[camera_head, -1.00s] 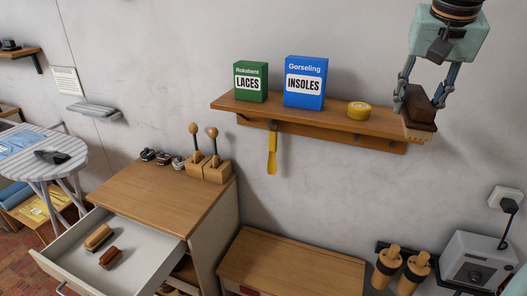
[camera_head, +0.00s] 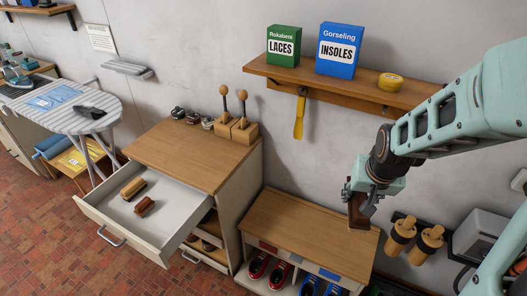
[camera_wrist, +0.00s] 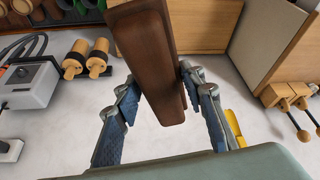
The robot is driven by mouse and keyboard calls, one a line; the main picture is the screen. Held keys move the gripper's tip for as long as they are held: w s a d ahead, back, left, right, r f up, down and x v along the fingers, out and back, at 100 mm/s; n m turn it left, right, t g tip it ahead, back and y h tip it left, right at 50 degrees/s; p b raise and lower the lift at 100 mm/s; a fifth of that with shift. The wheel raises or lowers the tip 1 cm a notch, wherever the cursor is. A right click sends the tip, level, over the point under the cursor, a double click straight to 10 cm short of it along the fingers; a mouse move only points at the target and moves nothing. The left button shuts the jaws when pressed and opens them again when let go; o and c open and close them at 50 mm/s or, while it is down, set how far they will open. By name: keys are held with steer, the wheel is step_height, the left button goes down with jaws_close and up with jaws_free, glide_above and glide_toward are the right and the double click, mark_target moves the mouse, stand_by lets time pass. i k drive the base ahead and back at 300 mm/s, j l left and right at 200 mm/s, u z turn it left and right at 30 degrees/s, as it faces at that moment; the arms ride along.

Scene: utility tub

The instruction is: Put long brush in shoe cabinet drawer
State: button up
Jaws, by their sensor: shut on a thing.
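My gripper (camera_head: 361,196) is shut on a dark brown wooden brush (camera_head: 358,212), held above the right end of a low wooden bench. In the wrist view the brush (camera_wrist: 156,62) sits between the two blue-padded fingers (camera_wrist: 155,95); its bristles are mostly hidden there. The shoe cabinet (camera_head: 190,153) stands at the middle left with its top drawer (camera_head: 133,241) pulled open. Two smaller brushes, a tan one (camera_head: 133,188) and a reddish-brown one (camera_head: 145,207), lie inside on the left. The right part of the drawer floor is bare.
The low bench (camera_head: 300,233) with shoes beneath stands between my gripper and the cabinet. Wooden blocks with upright knobbed tools (camera_head: 238,128) stand on the cabinet's back edge. A wall shelf (camera_head: 340,90) holds boxes and a yellow tin; a yellow shoehorn (camera_head: 299,115) hangs below.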

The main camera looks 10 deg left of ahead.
mark_target(170, 222)
steer(key=j+z, duration=0.15)
steer(key=j, duration=0.45)
steer(key=j+z, duration=0.15)
steer(key=j, duration=0.4)
steer(key=j+z, duration=0.1)
steer(key=j, duration=0.5)
steer(key=k+j+z, duration=0.15)
steer(key=j, duration=0.4)
steer(key=k+j+z, duration=0.15)
steer(key=j, duration=0.45)
steer(key=k+j+z, duration=0.15)
steer(key=j, duration=0.4)
steer(key=k+j+z, duration=0.15)
steer(key=j, duration=0.4)
steer(key=k+j+z, duration=0.15)
steer(key=j, duration=0.35)
